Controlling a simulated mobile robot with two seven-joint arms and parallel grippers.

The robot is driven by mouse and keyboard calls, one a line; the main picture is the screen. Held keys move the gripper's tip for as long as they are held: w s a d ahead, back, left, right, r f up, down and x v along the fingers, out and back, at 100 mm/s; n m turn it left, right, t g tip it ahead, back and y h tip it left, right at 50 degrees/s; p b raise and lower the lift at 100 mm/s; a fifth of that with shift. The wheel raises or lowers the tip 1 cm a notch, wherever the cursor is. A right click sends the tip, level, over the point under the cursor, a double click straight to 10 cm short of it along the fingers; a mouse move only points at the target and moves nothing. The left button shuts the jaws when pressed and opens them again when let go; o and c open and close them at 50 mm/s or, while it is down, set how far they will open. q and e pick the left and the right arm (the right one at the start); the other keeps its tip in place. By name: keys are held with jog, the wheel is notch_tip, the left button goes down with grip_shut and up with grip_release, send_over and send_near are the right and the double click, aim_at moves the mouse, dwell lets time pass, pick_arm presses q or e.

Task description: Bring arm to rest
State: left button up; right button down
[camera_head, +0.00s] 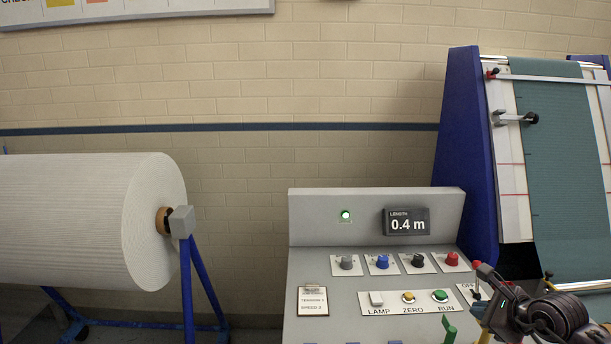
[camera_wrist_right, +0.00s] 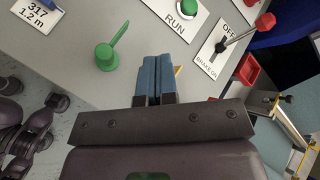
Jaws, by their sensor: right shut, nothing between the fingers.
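My right arm comes in at the lower right of the head view, over the right front of the grey control console (camera_head: 370,255). In the right wrist view, the blue fingertips of my right gripper (camera_wrist_right: 158,80) are together, with nothing held between them. They point at the console front, below the green RUN button (camera_wrist_right: 188,8) and between a green lever (camera_wrist_right: 105,55) and the brake lever (camera_wrist_right: 238,36) with its red knob. The fingers appear apart from these controls. My left gripper is not in view.
A white fabric roll (camera_head: 85,210) stands left on a blue stand. A blue-framed machine with green cloth (camera_head: 560,170) stands at right.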

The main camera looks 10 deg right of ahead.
jog(key=s+a+r+m+t+y, duration=0.4)
jog(key=a+r+m+t, duration=0.3)
jog(key=a+m+t, duration=0.35)
jog(key=s+d+f+m+g+h, duration=0.2)
jog(key=s+f+m+g+h, duration=0.35)
jog(key=m, duration=0.95)
jog(key=s+d+f+m+g+h, duration=0.35)
jog(key=s+m+h, duration=0.4)
jog(key=m, duration=0.75)
jog(key=s+a+f+m+g+y, duration=0.55)
jog(key=s+a+f+g, duration=0.25)
jog(key=s+a, duration=0.35)
jog(key=w+f+n+t+y, duration=0.1)
jog(key=w+f+t, duration=0.5)
jog(key=f+t, duration=0.2)
jog(key=shift+w+d+f, duration=0.35)
jog(key=shift+f, duration=0.85)
